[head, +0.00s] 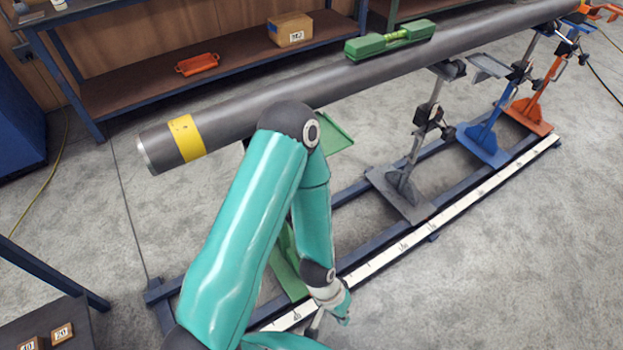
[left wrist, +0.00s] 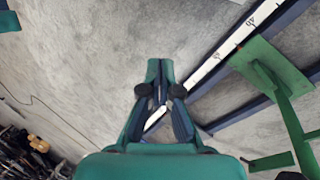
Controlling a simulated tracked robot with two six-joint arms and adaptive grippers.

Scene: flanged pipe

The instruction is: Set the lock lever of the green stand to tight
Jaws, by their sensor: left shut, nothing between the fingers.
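The green stand shows in the head view as a green plate (head: 337,135) under the pipe and a green foot (head: 287,268) on the rail, with my left arm hiding most of it. In the left wrist view, its green base plate (left wrist: 268,66) and post stand to the right. I cannot make out its lock lever or setting. My left gripper (left wrist: 160,72) is shut and empty, apart from the stand. In the head view, it is low by the ruler, partly hidden by my arm. My right gripper is not in view.
A grey pipe (head: 265,104) with a yellow band (head: 186,137) runs overhead, carrying a green level (head: 390,40). Grey (head: 403,193), blue (head: 487,143) and orange (head: 530,115) stands follow along the rail. A white ruler strip (head: 450,204) runs along it. Floor at right is clear.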

